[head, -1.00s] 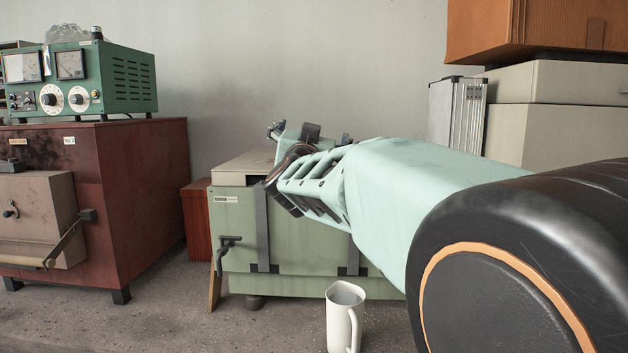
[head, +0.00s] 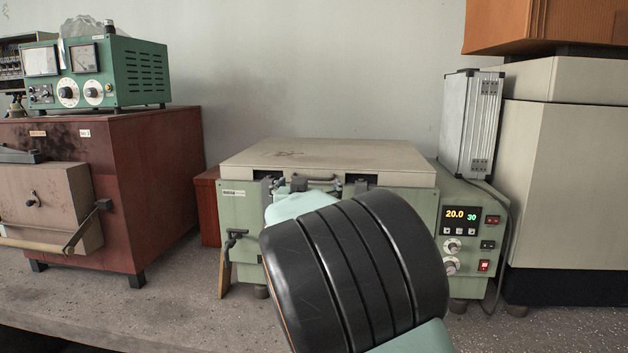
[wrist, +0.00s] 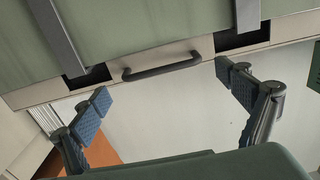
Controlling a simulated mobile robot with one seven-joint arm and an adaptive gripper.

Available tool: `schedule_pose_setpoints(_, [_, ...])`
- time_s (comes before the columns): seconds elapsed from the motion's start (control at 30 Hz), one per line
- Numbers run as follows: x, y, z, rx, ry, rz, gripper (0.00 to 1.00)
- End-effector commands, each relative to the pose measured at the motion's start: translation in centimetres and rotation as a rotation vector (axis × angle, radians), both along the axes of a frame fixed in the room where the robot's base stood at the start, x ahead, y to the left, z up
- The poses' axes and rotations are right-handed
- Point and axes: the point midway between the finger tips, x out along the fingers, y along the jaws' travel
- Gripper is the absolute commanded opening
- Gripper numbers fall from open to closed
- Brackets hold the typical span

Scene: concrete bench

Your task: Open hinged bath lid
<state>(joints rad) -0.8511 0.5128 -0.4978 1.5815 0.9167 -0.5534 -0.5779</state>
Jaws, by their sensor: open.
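The bath (head: 235,210) is a pale green box with a flat beige lid (head: 330,158), which lies down over its top. A dark bar handle (head: 313,178) is on the lid's front edge. In the wrist view the handle (wrist: 160,68) lies across between the fingers, with the bath's green front above it in the picture. My gripper (head: 308,188) is at the lid's front edge, fingers apart on either side of the handle. In the wrist view my gripper (wrist: 162,86) is open with nothing between its pads; I cannot tell any contact. My arm hides much of the bath's front.
A control panel (head: 466,235) with a lit display is on the bath's right. A silver case (head: 470,125) stands behind it, beside a large beige cabinet (head: 560,170). A red-brown cabinet (head: 150,190) carrying a green meter box (head: 135,75) stands left.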

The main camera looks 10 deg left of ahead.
Motion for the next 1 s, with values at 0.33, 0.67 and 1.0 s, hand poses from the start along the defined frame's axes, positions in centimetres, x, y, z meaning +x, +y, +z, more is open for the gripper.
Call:
schedule_pose_setpoints(0.33, [4.3,-0.2,0.1,0.0,-0.001,-0.001,0.93])
schedule_pose_setpoints(0.67, [4.9,-0.2,0.1,0.002,0.0,0.0,0.93])
schedule_pose_setpoints(1.0, [4.9,-0.2,0.1,0.001,0.0,0.0,0.65])
